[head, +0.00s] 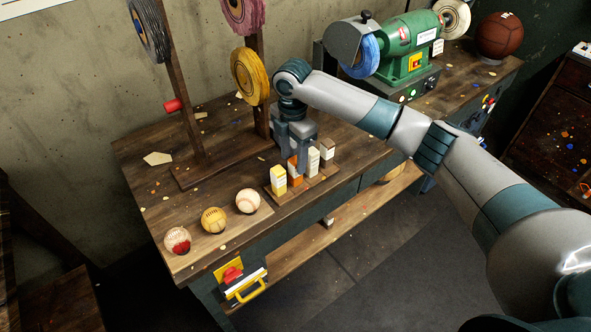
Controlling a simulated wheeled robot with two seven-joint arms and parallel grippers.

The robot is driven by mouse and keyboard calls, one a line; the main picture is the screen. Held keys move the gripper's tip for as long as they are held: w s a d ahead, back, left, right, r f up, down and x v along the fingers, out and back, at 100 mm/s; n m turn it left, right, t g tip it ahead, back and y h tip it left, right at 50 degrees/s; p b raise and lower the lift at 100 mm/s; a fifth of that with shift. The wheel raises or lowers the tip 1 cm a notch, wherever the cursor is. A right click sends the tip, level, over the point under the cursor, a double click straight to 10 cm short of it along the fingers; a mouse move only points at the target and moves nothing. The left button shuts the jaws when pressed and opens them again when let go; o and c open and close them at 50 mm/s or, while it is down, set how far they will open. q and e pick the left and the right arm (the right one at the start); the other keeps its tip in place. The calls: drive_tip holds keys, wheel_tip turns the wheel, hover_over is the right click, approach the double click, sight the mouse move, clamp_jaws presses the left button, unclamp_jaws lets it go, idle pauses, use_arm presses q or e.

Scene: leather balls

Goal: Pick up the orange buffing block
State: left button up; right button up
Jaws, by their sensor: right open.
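The orange buffing block (293,170) stands upright in a small wooden holder on the workbench, in a row with a yellow block (279,176), a cream block (313,161) and a brown-and-white block (327,153). My right gripper (298,160) points down over the row, with its fingers at the orange block. It is open and partly hides the block's upper part. I cannot tell whether the fingers touch it. My left gripper is not in view.
A wooden rack (205,167) with buffing wheels stands behind the gripper. A green grinder (408,58) and a brown ball (499,35) are at the back right.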

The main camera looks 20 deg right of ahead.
sight(295, 170)
drive_tip(key=shift+f+p, duration=0.35)
drive_tip(key=f, duration=0.1)
drive_tip(key=f+p, duration=0.1)
drive_tip(key=f, duration=0.1)
drive_tip(key=shift+s+d+f, duration=0.1)
drive_tip(key=shift+s+d, duration=0.1)
drive_tip(key=shift+d, duration=0.05)
drive_tip(key=shift+f, duration=0.65)
drive_tip(key=c, duration=1)
